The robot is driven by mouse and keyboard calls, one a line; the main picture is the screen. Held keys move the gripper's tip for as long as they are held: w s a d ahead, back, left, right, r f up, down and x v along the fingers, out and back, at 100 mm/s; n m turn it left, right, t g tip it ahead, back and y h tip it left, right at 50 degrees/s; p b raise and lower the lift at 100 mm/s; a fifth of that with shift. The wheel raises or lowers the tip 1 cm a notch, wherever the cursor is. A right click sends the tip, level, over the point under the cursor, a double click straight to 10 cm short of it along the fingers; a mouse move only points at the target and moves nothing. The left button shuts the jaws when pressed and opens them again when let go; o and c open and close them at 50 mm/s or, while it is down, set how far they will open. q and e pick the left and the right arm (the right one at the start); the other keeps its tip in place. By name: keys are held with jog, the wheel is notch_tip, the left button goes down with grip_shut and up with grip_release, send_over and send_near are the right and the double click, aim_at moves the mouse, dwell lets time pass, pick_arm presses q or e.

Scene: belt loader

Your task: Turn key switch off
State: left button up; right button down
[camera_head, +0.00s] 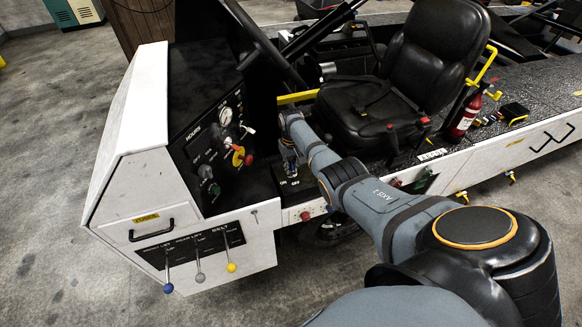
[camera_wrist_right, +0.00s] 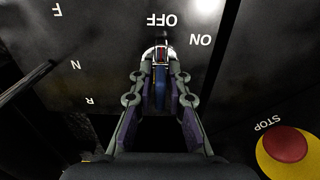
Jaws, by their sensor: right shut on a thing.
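The key switch (camera_wrist_right: 161,54) shows in the right wrist view as a small metal piece with a red part and a dark tip, on a black panel. The tip lies right by the OFF label, with the ON label off to the right. My right gripper (camera_wrist_right: 160,72) is shut on the key switch; a blue part shows between the fingers. In the head view my right gripper (camera_head: 289,162) reaches down to the small black ON/OFF panel (camera_head: 291,184), and the fingers largely hide the switch there. My left gripper is not in view.
A red stop button on a yellow ring (camera_wrist_right: 285,145) sits close by; it also shows in the head view (camera_head: 238,156). The gauge panel (camera_head: 215,125) is left of my arm. The black seat (camera_head: 385,90) is behind it. Three lift levers (camera_head: 199,265) hang at the front.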

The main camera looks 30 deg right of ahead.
jog(key=shift+w+r, duration=0.1)
jog(key=c, duration=1.3)
grip_release()
notch_tip(320, 180, up, 12)
